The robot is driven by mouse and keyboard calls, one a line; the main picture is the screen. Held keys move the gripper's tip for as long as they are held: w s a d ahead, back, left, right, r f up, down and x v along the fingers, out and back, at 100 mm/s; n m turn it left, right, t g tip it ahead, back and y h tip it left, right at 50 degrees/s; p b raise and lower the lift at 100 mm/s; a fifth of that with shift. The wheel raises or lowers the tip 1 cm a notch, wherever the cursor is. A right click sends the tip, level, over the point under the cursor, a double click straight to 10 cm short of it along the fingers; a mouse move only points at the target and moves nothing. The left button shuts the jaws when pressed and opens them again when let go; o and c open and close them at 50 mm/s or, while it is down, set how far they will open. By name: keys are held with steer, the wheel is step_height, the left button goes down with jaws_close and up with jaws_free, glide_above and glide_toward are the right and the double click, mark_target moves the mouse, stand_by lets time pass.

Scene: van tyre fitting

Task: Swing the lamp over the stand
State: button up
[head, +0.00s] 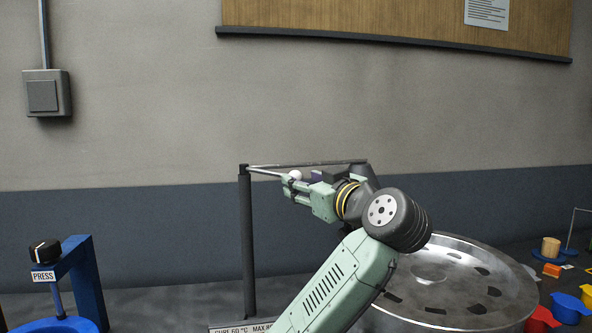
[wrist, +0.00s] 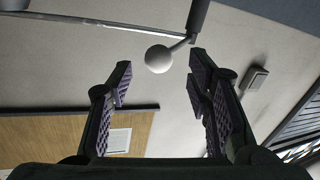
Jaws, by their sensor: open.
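The lamp is a dark upright post (head: 247,245) with a thin horizontal bar (head: 318,163) reaching right from its top. A short rod from the post top ends in a white ball knob (head: 295,175). In the wrist view the knob (wrist: 158,58) sits just past and between my fingertips, with no visible contact. My gripper (head: 289,184) is open and points left at the knob; its fingers show in the wrist view (wrist: 158,77). The bar's far end is partly hidden behind my wrist. I cannot tell for sure which thing is the stand.
A large round metal wheel disc (head: 455,258) lies at right, partly behind my arm. A blue press (head: 85,275) stands at left. Small coloured cups (head: 566,306) and blocks sit at far right. A sign (head: 240,328) is at the front. The wall is behind.

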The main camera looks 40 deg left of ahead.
mark_target(299, 179)
steer(key=p+x, duration=0.1)
steer(key=x, duration=0.4)
jaws_close()
stand_by(0.6)
